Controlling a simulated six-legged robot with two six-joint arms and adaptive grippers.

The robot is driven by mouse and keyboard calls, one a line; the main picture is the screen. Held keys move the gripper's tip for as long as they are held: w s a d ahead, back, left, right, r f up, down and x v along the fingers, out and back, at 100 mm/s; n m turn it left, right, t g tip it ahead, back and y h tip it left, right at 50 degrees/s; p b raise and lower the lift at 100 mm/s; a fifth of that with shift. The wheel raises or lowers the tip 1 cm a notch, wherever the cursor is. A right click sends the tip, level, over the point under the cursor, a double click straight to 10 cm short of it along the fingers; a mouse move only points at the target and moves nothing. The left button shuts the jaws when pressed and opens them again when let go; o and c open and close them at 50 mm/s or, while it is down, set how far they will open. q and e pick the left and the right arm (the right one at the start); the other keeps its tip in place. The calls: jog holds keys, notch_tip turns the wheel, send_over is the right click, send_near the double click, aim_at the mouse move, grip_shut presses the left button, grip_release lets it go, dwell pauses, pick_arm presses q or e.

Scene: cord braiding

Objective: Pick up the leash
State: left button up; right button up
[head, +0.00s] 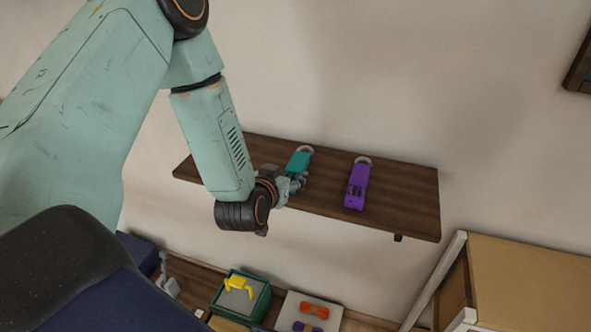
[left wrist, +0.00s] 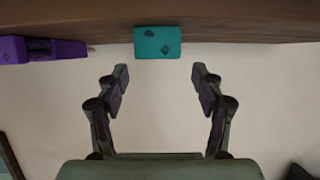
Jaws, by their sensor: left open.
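A teal block-shaped item (head: 299,160) with a pale loop at its far end lies on a dark wooden shelf (head: 400,205). A similar purple item (head: 357,185) with a pale loop lies to its right. I cannot tell which of the two is the leash. My left gripper (head: 299,183) is at the shelf's front, close to the near end of the teal item. In the left wrist view my fingers (left wrist: 160,76) are spread and empty. The teal item's end (left wrist: 158,42) lies beyond the fingertips, centred between them. The purple item (left wrist: 40,50) is off to the left there.
Below the shelf, a green box (head: 241,296) holds a yellow item (head: 238,286). A pale tray (head: 292,308) beside it holds an orange item (head: 313,310) and a purple one. A tan-topped cabinet (head: 530,280) stands at lower right. The shelf's right part is clear.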

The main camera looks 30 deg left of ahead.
aim_at(294, 170)
pick_arm(q)
jog(key=shift+w+d+f, duration=0.15)
jog(key=shift+w, duration=0.45)
jog(key=x, duration=0.5)
jog(key=shift+a+f+p, duration=0.35)
jog(key=shift+a, duration=0.05)
jog(key=shift+w+d, duration=0.2)
jog(key=shift+d, duration=0.05)
jog(key=shift+w+a+f, duration=0.1)
jog(key=shift+w+a, duration=0.05)
jog(key=shift+a, duration=0.1)
jog(key=c, duration=0.4)
jog(key=shift+s+d, duration=0.2)
jog(key=c, duration=0.6)
jog(key=shift+w+a, duration=0.15)
jog(key=shift+w, duration=0.05)
jog(key=c, duration=0.4)
jog(key=shift+o, duration=0.2)
jog(key=shift+s, duration=0.1)
